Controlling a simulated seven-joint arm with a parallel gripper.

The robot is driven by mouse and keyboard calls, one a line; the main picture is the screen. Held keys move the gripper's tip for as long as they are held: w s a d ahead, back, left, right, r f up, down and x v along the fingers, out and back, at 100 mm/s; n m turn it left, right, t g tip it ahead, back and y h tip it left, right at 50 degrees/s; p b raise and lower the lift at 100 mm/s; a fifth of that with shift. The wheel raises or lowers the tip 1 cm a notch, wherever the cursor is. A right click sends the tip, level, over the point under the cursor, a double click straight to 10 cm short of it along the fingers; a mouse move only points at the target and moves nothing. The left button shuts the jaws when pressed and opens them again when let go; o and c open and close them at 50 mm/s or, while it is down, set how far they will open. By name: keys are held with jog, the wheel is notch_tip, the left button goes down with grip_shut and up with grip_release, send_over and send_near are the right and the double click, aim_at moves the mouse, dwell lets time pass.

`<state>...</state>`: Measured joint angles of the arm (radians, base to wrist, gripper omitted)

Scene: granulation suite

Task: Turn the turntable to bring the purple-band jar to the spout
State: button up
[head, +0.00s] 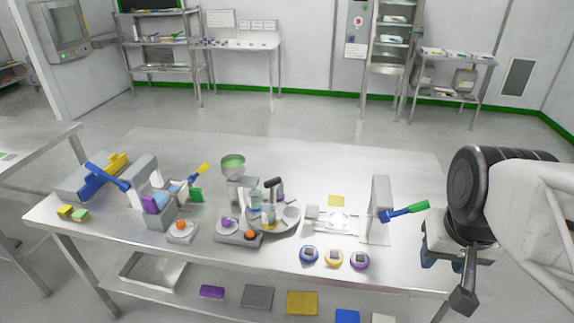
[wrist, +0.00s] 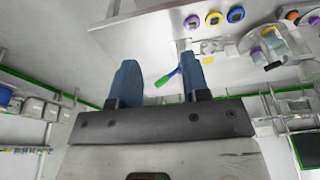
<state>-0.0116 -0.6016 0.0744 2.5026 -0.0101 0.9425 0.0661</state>
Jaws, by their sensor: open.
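The turntable (head: 283,229) is a grey disc on the steel table, right of centre-left, with a dark upright handle and several small jars on or around it. One jar (head: 255,203) looks bluish-green, another has yellow at its base. My gripper (head: 446,277) is at the table's right end, well away from the turntable. In the wrist view my gripper (wrist: 158,66) is open and empty.
A metal stand with a blue-green handle (head: 405,211) stands between my gripper and the turntable. Blue, yellow and purple round devices (head: 333,258) line the front edge. The table's back is clear.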

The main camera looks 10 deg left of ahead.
jog(key=w+a+r+m, duration=0.2)
jog(key=w+a, duration=0.3)
jog(key=w, duration=0.6)
jog(key=m+g, duration=0.3)
jog(key=m, duration=0.3)
send_over(273, 180)
jog(key=f, duration=1.2)
jog(key=shift+s+d, duration=0.1)
jog(key=shift+d, duration=0.1)
jog(key=shift+a+f, duration=0.1)
jog(key=shift+a, duration=0.25)
jog(key=shift+f, duration=0.15)
jog(key=shift+f, duration=3.8)
grip_shut()
